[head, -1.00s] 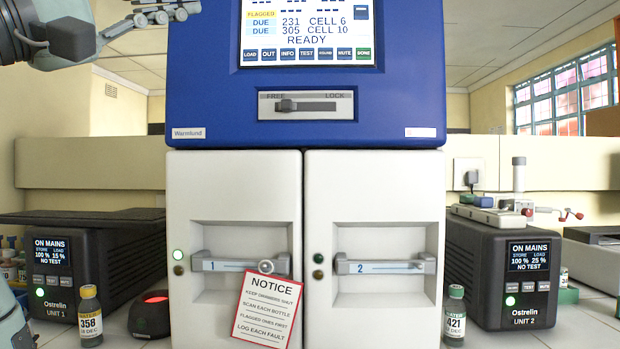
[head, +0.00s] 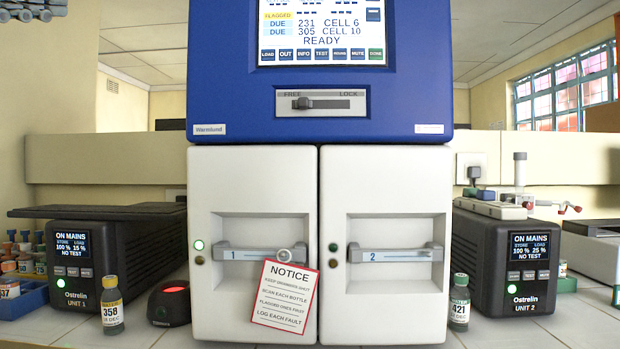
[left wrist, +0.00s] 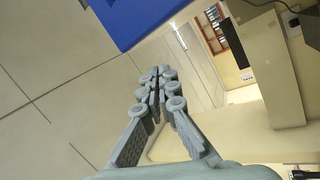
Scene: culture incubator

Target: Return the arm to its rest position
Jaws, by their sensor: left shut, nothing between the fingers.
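My left gripper (left wrist: 155,92) is shut and empty in the left wrist view, with its fingertips together in free air and the ceiling and back wall behind. In the head view only a part of the left gripper (head: 30,10) shows at the top left corner, apart from the incubator. The blue and white incubator (head: 205,75) stands in the middle, and a blue corner of it (left wrist: 130,15) shows at the top of the left wrist view. My right gripper is in neither view.
Bottle 358 (head: 112,305) and a black scanner (head: 169,305) stand front left. Bottle 421 (head: 459,302) stands front right. Two black Ostrelin units (head: 120,270) (head: 480,265) flank the incubator. A blue rack (head: 30,300) of bottles is at far left. Both drawers look shut; a notice (head: 285,302) hangs from drawer 1.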

